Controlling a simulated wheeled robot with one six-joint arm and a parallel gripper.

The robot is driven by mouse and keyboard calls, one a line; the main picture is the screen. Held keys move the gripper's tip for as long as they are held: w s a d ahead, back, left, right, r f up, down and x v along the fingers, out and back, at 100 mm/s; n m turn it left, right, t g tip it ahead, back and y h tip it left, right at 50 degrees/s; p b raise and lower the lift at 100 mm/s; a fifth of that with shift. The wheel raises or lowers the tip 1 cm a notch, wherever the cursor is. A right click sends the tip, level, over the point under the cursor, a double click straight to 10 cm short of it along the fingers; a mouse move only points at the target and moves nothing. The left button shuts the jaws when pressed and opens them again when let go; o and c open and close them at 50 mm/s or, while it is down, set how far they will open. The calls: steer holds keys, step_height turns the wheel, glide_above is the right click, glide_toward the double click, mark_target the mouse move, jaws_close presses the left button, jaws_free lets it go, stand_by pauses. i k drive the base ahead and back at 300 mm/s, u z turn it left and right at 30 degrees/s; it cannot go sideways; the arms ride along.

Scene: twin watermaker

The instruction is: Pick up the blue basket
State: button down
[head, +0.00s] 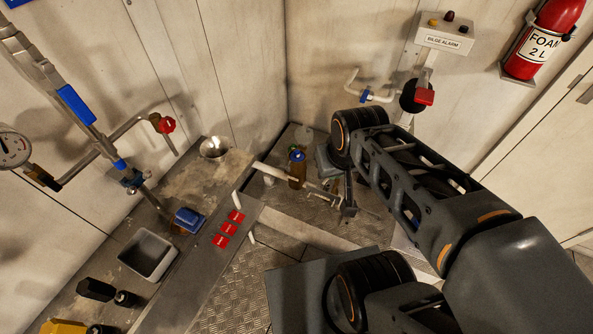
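A small blue, box-like thing (188,220) sits on the worn bench at left centre, close behind a grey square bin. It is the nearest match to a blue basket, but it is too small for me to make out a basket's form. My gripper (337,196) is at the end of my arm, right of centre, over the lower corner surface. It is well to the right of the blue thing and apart from it. Its fingers are small and dark, and I cannot tell whether they are open or shut.
A grey bin (148,255) and red tags (228,229) flank the blue thing. A brown bottle with a blue top (297,170) stands just left of my gripper. Pipes with a red valve handle (167,125) rise at left. A bilge alarm box (444,38) hangs on the wall.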

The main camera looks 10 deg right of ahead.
mark_target(296, 156)
steer(key=z, duration=1.8)
steer(key=k, duration=1)
steer(key=u, duration=1.55)
steer(key=i, duration=1)
